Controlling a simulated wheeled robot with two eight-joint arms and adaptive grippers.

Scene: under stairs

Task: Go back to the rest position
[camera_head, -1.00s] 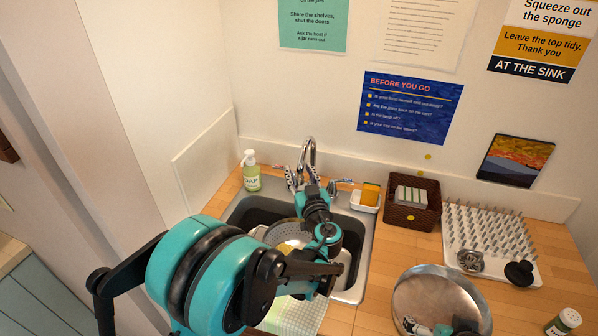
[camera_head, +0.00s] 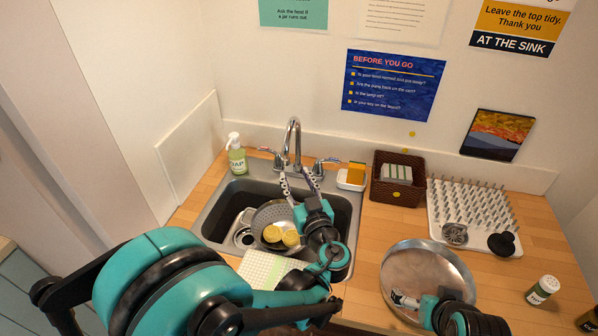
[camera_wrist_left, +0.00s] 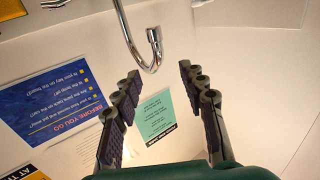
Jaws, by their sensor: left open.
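My left arm comes in from the lower left over the front of the sink (camera_head: 215,212). My left gripper (camera_head: 299,180) is open and empty above the sink, its fingers up near the faucet (camera_head: 291,140). In the left wrist view its two fingers (camera_wrist_left: 160,76) stand wide apart with nothing between them, and the faucet spout (camera_wrist_left: 153,50) hangs beyond them. My right gripper (camera_head: 402,299) shows over the round metal bowl (camera_head: 460,270) at the lower right; its fingers are too small to tell whether they are open.
A colander (camera_head: 268,216) with yellow lemon-like pieces sits in the sink. A soap bottle (camera_head: 236,155), a sponge holder (camera_head: 350,180), a brown basket (camera_head: 397,198) and a spiked drying rack (camera_head: 480,205) stand around it. A jar (camera_head: 543,289) is at right. A cloth (camera_head: 262,269) lies at the sink's front.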

